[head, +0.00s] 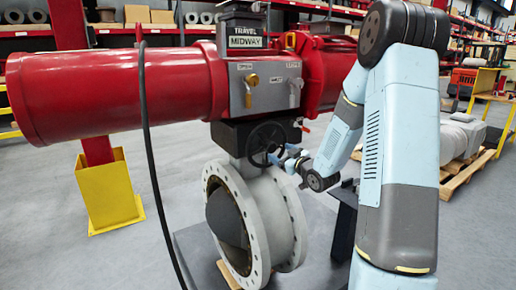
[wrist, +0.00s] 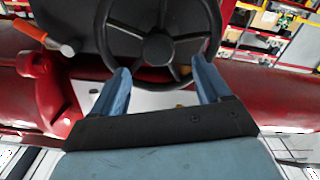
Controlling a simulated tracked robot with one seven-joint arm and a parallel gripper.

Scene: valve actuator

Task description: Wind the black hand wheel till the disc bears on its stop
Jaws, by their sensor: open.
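The black hand wheel (head: 266,141) sits on the dark gearbox under the red actuator. In the wrist view the wheel (wrist: 158,47) faces me, with its hub and spokes clear. My gripper (head: 283,156) is at the wheel's lower right in the head view. In the wrist view my gripper (wrist: 161,66) is open, its two blue fingers spread across the lower part of the rim; I cannot tell whether they touch it. The dark disc (head: 226,218) stands at an angle inside the pale flanged valve body (head: 285,215). The travel indicator (head: 243,36) reads "MIDWAY". The stop cannot be made out.
The red actuator cylinder (head: 120,90) spans above the wheel. A panel with a yellow lever (head: 251,80) and a grey lever (head: 296,86) is just above it. A black cable (head: 146,130) hangs at left. A yellow post base (head: 108,190) stands on the floor.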

